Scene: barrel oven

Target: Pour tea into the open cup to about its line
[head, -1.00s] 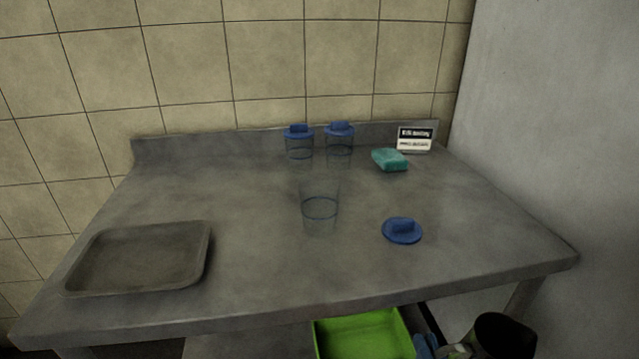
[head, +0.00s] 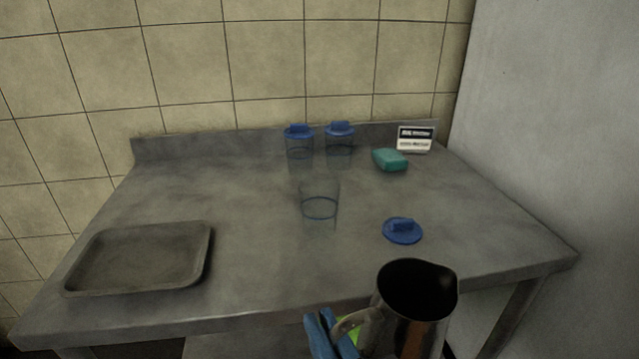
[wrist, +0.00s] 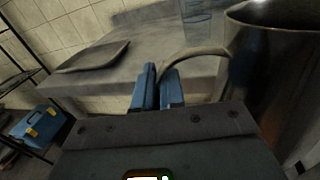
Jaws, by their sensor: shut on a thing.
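The open cup (head: 319,209) is clear with a dark blue line around it and stands upright in the middle of the metal table; no tea shows in it. A metal jug (head: 412,305) with a dark opening is at the table's front edge, its spout toward the right. My gripper (head: 332,332) has blue fingers and is shut on the jug's handle at the jug's left. In the wrist view the fingers (wrist: 158,88) meet at the handle, and the jug (wrist: 280,70) fills the right side. The jug's contents are too dark to tell.
A blue lid (head: 402,230) lies right of the cup. Two blue-lidded cups (head: 299,146) (head: 340,144), a teal sponge (head: 390,159) and a small sign (head: 415,139) stand at the back. A grey tray (head: 140,257) lies at the left. A blue toolbox (wrist: 38,128) shows in the wrist view.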

